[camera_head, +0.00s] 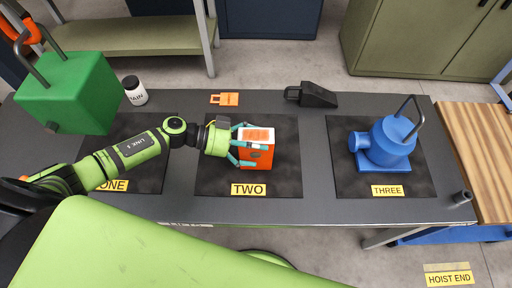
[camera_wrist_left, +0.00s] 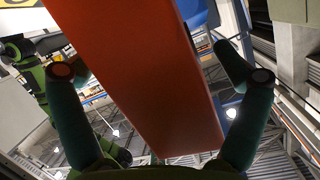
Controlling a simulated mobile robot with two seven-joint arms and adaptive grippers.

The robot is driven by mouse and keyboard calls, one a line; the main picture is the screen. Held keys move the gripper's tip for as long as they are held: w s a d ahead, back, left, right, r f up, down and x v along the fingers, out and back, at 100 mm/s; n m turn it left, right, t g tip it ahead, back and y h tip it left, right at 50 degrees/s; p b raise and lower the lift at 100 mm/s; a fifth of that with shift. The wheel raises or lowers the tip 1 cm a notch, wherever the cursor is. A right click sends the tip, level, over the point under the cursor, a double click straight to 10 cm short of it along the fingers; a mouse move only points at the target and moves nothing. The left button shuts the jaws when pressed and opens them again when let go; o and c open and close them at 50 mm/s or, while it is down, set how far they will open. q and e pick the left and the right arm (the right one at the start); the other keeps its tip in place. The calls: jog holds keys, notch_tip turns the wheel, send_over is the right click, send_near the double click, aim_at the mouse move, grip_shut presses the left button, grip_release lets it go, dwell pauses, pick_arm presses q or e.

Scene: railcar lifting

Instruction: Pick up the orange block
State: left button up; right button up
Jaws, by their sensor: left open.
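The orange block (camera_head: 258,158), with a pale top carrying an orange patch, stands on the dark mat marked TWO (camera_head: 215,183). My left gripper (camera_head: 244,146) reaches it from the left, with its teal fingers open around the block's left part. In the left wrist view the block (camera_wrist_left: 150,80) runs between the two spread fingers (camera_wrist_left: 160,75). Gaps show beside it there, and I see no firm grip. Its far side is hidden. My right gripper is not in view.
A green block (camera_head: 70,95) with a handle hangs at an orange hook on the left. A blue pump-like object (camera_head: 388,143) stands on mat THREE.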

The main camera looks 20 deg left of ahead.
pick_arm(q)
jog(key=c, duration=1.7)
jog(key=shift+r, duration=0.2)
